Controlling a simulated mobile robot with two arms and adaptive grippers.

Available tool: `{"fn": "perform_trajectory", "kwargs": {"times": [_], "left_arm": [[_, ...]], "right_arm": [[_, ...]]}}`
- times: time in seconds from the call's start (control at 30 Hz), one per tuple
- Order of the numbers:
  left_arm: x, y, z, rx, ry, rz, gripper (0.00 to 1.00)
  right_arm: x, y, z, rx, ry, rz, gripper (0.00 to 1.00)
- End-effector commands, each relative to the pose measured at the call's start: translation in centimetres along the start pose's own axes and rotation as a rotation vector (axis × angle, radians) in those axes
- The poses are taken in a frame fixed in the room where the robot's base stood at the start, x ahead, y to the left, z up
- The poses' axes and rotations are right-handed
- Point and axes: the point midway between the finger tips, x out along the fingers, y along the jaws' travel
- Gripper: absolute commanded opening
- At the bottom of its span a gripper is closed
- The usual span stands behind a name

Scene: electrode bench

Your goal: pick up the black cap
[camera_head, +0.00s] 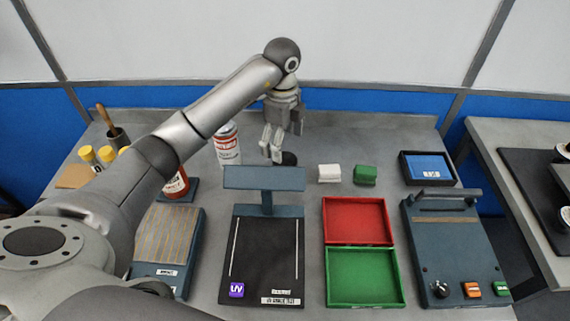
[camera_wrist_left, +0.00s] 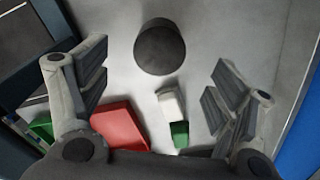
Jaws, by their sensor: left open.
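The black cap (camera_head: 289,159) stands on the grey bench behind the UV stand, partly hidden by my left gripper (camera_head: 277,148) in the head view. In the left wrist view the black cap (camera_wrist_left: 160,47) is a dark round shape at the top centre, beyond the fingertips and roughly between their lines. My left gripper (camera_wrist_left: 158,82) is open and empty, with its fingers spread wide and apart from the cap. My right gripper is not in view.
A white block (camera_head: 329,173) and a green block (camera_head: 365,174) lie right of the cap. A red-and-white bottle (camera_head: 228,146) stands to its left. The UV stand (camera_head: 264,178), red tray (camera_head: 357,220) and green tray (camera_head: 363,276) are nearer. Bench behind the blocks is clear.

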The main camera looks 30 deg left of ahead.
Motion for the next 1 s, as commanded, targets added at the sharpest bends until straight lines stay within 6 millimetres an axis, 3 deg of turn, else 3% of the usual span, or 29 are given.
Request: {"fn": "perform_trajectory", "kwargs": {"times": [0.6, 0.87, 1.0], "left_arm": [[7.0, -0.1, -0.3, 0.000, -0.001, 0.002, 0.83], [7.3, -0.2, -0.3, 0.000, -0.001, -0.001, 0.83], [7.3, -0.2, -0.3, 0.000, -0.001, -0.001, 0.68]], "right_arm": [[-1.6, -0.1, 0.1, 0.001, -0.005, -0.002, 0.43], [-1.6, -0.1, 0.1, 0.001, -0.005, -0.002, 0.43], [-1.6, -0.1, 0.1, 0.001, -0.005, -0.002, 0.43]]}}
